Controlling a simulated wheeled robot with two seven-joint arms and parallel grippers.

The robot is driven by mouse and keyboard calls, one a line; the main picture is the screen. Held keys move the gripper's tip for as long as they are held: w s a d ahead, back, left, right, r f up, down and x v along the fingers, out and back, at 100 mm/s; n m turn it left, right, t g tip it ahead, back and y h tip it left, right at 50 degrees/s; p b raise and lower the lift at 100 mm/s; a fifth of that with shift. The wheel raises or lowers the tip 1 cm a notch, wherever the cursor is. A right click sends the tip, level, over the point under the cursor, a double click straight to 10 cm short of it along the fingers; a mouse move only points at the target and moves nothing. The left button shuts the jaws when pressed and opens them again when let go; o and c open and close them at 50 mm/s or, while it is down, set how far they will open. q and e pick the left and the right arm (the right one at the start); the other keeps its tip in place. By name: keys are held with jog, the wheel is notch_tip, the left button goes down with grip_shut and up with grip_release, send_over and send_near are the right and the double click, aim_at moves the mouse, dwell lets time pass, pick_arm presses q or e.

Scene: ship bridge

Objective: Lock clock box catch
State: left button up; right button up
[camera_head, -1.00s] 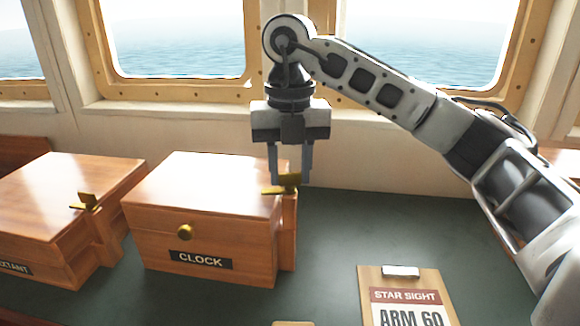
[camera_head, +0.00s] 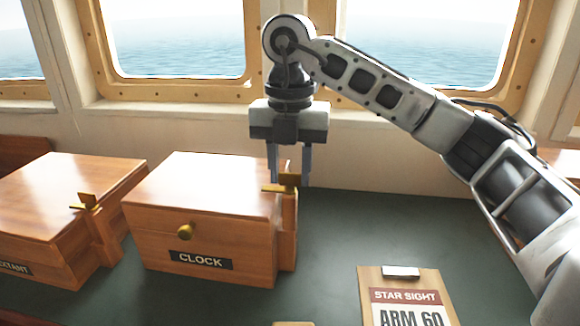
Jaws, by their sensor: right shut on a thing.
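The wooden clock box (camera_head: 200,227) stands on the dark green table with its lid down, a round brass knob (camera_head: 185,231) and a CLOCK label on its front. Its brass catch (camera_head: 281,187) sits on the right side, at the top of a wooden block. My right gripper (camera_head: 290,180) points straight down over this side and is shut on the catch. The fingers partly hide the catch, so its exact angle is hard to tell. My left gripper is not in view.
A similar box labelled SEXTANT (camera_head: 70,195) with its own brass catch (camera_head: 86,202) stands to the left. A clipboard (camera_head: 405,295) lies at the front right. The green table (camera_head: 350,235) right of the clock box is clear. Windows rise behind.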

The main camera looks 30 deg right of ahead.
jog(key=o, duration=1)
pick_arm(q)
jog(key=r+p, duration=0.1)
jog(key=p, duration=0.2)
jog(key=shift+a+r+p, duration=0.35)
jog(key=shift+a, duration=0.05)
pick_arm(e)
notch_tip(320, 180, up, 16)
jog(key=shift+r, duration=0.1)
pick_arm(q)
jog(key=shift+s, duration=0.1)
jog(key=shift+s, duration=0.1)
